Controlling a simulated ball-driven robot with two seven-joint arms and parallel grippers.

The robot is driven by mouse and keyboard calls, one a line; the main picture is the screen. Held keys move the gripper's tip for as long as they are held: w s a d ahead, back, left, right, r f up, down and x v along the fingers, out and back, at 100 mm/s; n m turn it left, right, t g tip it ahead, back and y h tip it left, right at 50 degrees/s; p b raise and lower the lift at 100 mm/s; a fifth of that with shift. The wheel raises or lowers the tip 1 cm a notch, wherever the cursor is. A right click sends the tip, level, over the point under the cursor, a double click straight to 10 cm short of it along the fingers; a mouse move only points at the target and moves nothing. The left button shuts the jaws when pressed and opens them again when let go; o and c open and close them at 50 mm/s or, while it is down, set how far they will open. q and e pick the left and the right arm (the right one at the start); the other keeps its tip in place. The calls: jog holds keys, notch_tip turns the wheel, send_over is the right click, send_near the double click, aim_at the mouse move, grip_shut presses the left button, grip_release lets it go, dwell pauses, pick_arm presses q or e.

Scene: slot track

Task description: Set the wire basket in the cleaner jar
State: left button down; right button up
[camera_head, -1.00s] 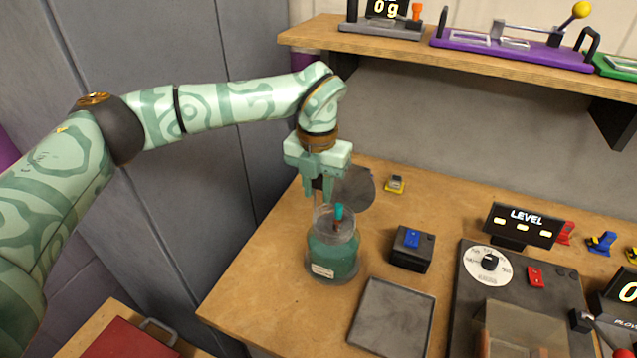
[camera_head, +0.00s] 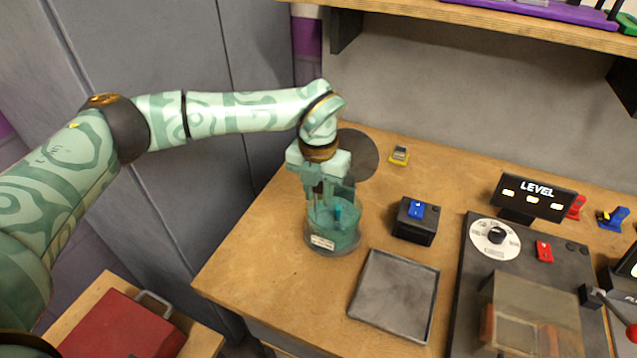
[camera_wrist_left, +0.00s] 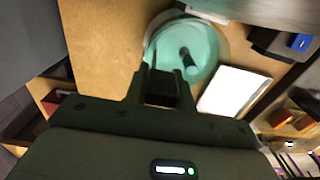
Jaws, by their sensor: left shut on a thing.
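The cleaner jar (camera_head: 333,238) is a clear round jar with teal liquid and a small label, standing upright near the bench's left edge. It also shows in the left wrist view (camera_wrist_left: 205,45). A teal-tipped rod (camera_head: 338,212) stands in it. My left gripper (camera_head: 322,198) points down at the jar's mouth, its fingertips overlapping the left part of the rim. It is shut on the wire basket, a thin dark piece between the fingers (camera_wrist_left: 154,52). The basket's body is hard to make out, and I cannot tell how deep it sits. My right gripper is out of view.
A dark round disc (camera_head: 358,155) lies behind the gripper. A black box with a blue switch (camera_head: 415,218) and a shallow grey tray (camera_head: 395,295) are right of the jar. A dial panel (camera_head: 495,238) and LEVEL display (camera_head: 533,195) stand further right. A shelf (camera_head: 480,18) overhangs the back.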

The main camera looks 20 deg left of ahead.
pick_arm(q)
jog(key=shift+f, duration=0.3)
jog(key=shift+f, duration=0.1)
dwell(0.5)
jog(key=c, duration=1.1)
grip_release()
